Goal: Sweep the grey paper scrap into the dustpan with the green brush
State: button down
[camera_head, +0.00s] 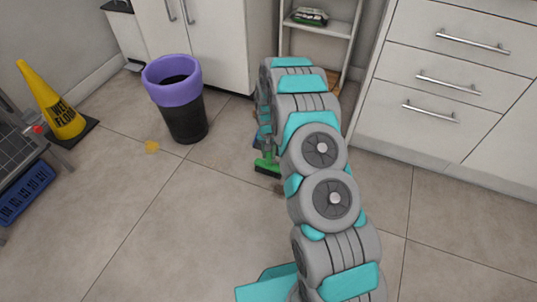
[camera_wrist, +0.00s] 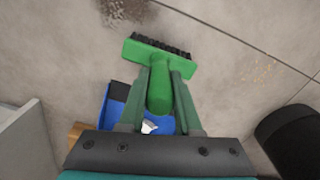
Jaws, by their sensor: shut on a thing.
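My gripper (camera_wrist: 157,95) is shut on the handle of the green brush (camera_wrist: 155,55), whose dark bristles face away from the wrist. In the head view the green brush (camera_head: 267,168) is low at the floor, left of my arm; whether its bristles touch the floor is unclear. The blue dustpan (camera_wrist: 108,118) with a dark edge lies behind the gripper in the wrist view, partly hidden by it. A small pale scrap (camera_wrist: 149,128) shows against the blue, between the gripper fingers, and appears to lie in the dustpan. Its underside is hidden.
A dark brown patch (camera_wrist: 125,10) lies on the floor beyond the brush, and yellow crumbs (camera_wrist: 260,72) lie to its right. A black bin with a purple rim (camera_head: 172,68) stands left of the arm. A yellow floor sign (camera_head: 50,100) is farther left. Drawers (camera_head: 450,85) stand at right.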

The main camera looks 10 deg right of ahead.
jog(key=shift+w, duration=0.1)
jog(key=shift+w+d, duration=0.9)
jog(key=shift+w, duration=0.15)
jog(key=w+d, duration=0.1)
jog(key=w, duration=0.1)
jog(key=shift+w+d+b, duration=0.3)
jog(key=shift+d+b, duration=0.05)
jog(key=shift+b, duration=0.05)
